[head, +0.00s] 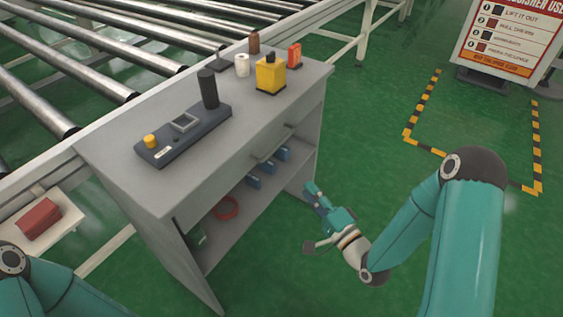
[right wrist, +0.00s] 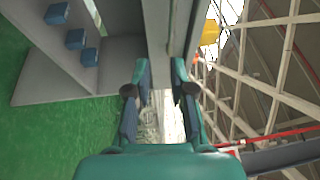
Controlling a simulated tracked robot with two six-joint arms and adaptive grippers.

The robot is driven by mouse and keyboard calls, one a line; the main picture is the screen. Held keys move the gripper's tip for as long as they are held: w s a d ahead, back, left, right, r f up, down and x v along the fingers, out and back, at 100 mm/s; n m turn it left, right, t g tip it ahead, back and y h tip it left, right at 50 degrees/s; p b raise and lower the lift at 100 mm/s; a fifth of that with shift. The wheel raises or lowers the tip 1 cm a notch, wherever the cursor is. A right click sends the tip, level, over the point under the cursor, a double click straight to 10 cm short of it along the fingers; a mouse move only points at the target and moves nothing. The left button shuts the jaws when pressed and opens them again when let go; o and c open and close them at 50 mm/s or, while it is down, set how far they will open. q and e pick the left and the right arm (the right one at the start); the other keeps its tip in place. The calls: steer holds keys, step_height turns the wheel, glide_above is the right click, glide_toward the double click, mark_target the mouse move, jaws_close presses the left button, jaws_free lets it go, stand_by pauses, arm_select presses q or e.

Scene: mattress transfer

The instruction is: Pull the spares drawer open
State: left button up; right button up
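The grey workbench (head: 190,195) stands at the centre of the head view. A drawer front with a thin bar handle (head: 270,147) shows under its top at the right part of the long side. The drawer looks shut, though it is small and dim. My right gripper (head: 315,195) is open and empty in front of that side, lower in the picture and right of the handle, apart from it. In the right wrist view its two fingers (right wrist: 160,85) are spread, with the bench's grey edge beyond them. My left gripper is out of view.
On the bench top stand a dark control box (head: 185,135), a yellow container (head: 270,75), a white roll (head: 242,65) and an orange item (head: 294,55). Blue bins (head: 267,168) and a red ring (head: 226,207) sit on the shelf below.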

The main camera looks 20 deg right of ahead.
mark_target(279, 143)
steer(key=shift+m+t, duration=0.3)
steer(key=shift+t, duration=0.2)
steer(key=x, duration=1.6)
steer(key=shift+w+d+r, duration=0.2)
steer(key=shift+w+r, duration=0.1)
steer(key=shift+r, duration=0.1)
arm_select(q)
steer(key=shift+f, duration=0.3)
arm_select(e)
steer(key=shift+c, duration=0.2)
jaws_close()
